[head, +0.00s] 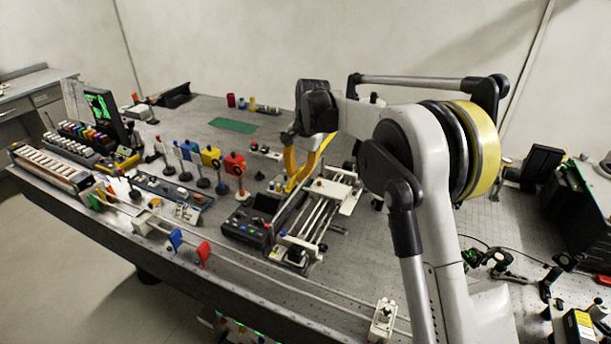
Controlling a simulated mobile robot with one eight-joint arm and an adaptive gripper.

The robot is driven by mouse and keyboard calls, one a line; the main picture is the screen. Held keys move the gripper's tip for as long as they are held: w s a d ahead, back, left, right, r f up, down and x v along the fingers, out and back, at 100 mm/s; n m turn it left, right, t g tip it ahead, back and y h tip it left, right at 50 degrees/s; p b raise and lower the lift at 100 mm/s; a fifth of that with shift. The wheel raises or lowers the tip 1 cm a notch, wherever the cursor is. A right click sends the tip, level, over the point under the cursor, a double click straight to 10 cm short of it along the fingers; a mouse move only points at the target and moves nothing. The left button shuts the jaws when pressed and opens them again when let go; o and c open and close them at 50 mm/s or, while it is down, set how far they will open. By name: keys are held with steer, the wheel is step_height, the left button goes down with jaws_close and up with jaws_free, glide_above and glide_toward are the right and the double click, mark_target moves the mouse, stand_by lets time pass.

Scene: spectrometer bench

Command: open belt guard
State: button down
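I cannot pick out a belt guard for certain. A linear stage with parallel rods and pale end blocks (315,219) lies on the bench near the middle of the head view. My arm reaches over the bench from the right, and its dark wrist is above the stage's far end. My gripper (293,187) seems to be the yellow fingers below the wrist, pointing down beside the stage's far left end. Its fingertips are small and overlap the stage, so I cannot tell their opening or any contact. My arm hides part of the bench behind it.
A dark control box (247,229) stands left of the stage. Several coloured holders on posts, including a red one (235,163), stand further left. A long rail (330,293) runs along the front edge. A green mat (233,125) lies on clear bench at the back.

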steer(key=shift+w+a+r, duration=0.2)
steer(key=shift+w+a, duration=0.1)
steer(key=shift+a, duration=0.2)
steer(key=c, duration=1.6)
jaws_free()
steer(key=shift+o, duration=0.2)
steer(key=shift+r, duration=0.1)
step_height(320, 180, up, 12)
steer(key=s+d, duration=0.1)
steer(key=d, duration=0.1)
steer(key=shift+f, duration=0.2)
steer(key=shift+s, duration=0.1)
